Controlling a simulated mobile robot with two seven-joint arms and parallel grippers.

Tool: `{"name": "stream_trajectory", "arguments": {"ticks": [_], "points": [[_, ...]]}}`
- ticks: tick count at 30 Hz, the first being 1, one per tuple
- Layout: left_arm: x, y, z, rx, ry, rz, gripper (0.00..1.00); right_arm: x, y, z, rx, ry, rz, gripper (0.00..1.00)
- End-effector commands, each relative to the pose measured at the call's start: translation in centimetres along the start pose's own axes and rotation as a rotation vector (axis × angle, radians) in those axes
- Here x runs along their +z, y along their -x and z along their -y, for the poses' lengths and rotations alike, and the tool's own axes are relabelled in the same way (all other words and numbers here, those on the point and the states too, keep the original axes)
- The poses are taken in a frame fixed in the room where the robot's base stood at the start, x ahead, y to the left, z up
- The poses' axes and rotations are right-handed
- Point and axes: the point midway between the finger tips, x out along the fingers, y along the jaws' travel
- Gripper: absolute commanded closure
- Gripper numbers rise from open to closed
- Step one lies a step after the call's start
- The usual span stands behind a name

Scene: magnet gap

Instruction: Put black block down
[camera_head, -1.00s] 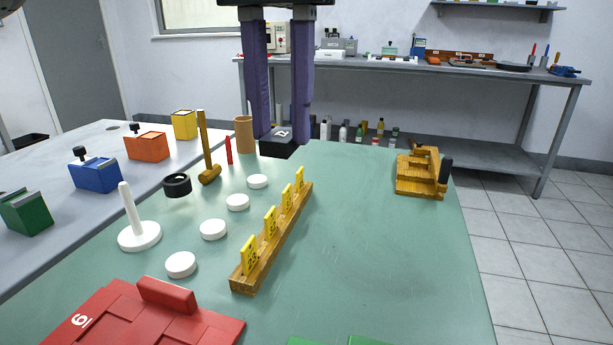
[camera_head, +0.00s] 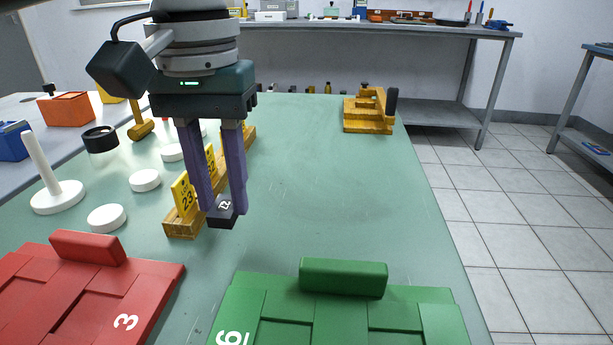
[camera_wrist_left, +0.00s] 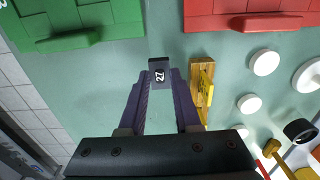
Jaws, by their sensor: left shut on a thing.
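My left gripper (camera_head: 222,203) is shut on the black block (camera_head: 222,218), which has a white number on its top face. The block hangs between the purple fingertips, just right of the near end of the wooden rack (camera_head: 182,228) with yellow number tags. In the left wrist view the black block (camera_wrist_left: 159,63) is between the fingertips, over green tabletop between the green and red boards. I cannot tell whether its underside touches the table. My right gripper is not in view.
A red board (camera_head: 60,290) lies at the near left and a green board (camera_head: 345,310) at the near right. White discs (camera_head: 107,218) and a white peg stand (camera_head: 57,195) are left of the rack. The middle right tabletop is clear; a wooden fixture (camera_head: 368,115) stands at the back.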

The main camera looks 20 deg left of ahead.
Motion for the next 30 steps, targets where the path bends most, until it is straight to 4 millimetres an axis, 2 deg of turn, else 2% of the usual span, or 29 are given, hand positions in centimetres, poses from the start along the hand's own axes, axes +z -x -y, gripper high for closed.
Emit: {"name": "stream_trajectory", "arguments": {"ticks": [1, 6, 19, 20, 27, 30], "points": [[0.1, -1.5, 0.1, -0.003, 0.0, 0.003, 1.0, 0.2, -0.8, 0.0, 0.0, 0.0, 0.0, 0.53], [0.0, -3.9, 0.1, -0.002, -0.001, 0.001, 1.0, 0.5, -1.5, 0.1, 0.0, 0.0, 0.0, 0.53], [0.1, -4.2, 0.0, -0.001, 0.0, 0.002, 1.0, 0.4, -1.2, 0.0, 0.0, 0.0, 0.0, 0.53], [0.1, -4.3, 0.0, -0.001, 0.0, 0.002, 0.65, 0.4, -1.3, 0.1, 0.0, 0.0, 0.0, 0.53], [0.0, -4.3, 0.0, -0.001, 0.0, 0.001, 0.38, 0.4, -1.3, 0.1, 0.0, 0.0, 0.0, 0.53], [0.0, -4.2, 0.0, -0.001, 0.0, 0.001, 0.38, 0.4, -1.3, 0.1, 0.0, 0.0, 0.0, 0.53]]}}
